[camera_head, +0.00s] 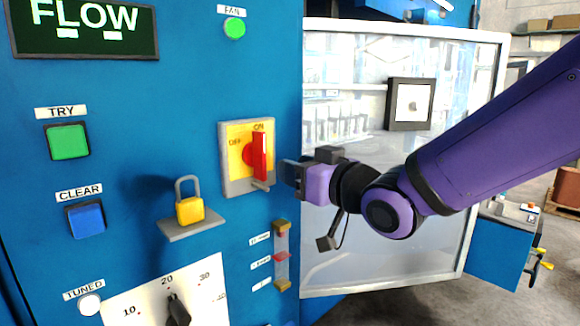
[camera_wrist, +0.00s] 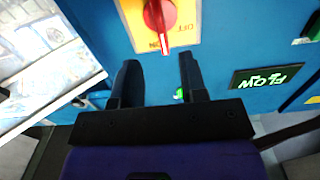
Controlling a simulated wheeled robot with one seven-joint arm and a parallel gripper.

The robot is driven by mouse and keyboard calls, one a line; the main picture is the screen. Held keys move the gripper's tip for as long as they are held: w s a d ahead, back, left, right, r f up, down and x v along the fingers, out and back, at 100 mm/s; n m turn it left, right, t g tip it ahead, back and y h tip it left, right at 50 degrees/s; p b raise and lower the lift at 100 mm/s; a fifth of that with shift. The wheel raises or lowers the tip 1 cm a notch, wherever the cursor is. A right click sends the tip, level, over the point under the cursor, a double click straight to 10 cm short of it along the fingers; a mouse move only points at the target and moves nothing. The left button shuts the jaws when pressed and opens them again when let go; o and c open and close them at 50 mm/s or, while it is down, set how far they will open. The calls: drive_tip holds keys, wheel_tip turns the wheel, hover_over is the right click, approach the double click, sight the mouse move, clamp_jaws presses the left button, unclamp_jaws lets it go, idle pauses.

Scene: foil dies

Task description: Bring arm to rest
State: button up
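My gripper (camera_head: 286,173) is at the end of my purple arm, just right of the red rotary switch (camera_head: 256,156) on the blue panel. The switch handle stands upright, toward the ON mark, on a yellow plate (camera_head: 233,134). In the wrist view my gripper (camera_wrist: 157,72) has its two dark fingers apart with nothing between them. The red switch (camera_wrist: 160,14) shows beyond the fingertips, apart from them. Whether the fingers touch the plate's edge in the head view is hard to tell.
A padlock (camera_head: 189,205) stands on a small shelf (camera_head: 190,229) left of the switch. A dial (camera_head: 177,309), green button (camera_head: 68,141) and blue button (camera_head: 86,219) are on the panel. An open framed clear door (camera_head: 400,255) stands behind my arm. Open floor (camera_head: 440,300) lies at lower right.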

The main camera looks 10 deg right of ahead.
drive_tip(key=shift+d, duration=0.1)
drive_tip(key=s+d+f+m+g+h, duration=0.1)
drive_tip(key=s+d+m+g+h, duration=0.1)
drive_tip(key=d+h, duration=0.35)
drive_tip(key=s+d+f+m+g+h, duration=0.1)
drive_tip(key=s+d+m+g+h, duration=0.15)
drive_tip(key=d, duration=0.65)
drive_tip(key=s+d+f+m+g+h, duration=0.2)
drive_tip(key=s+d+g, duration=0.3)
drive_tip(key=s, duration=0.8)
drive_tip(key=shift+s+d+f, duration=0.2)
drive_tip(key=shift+s+d, duration=0.2)
drive_tip(key=shift+d, duration=0.45)
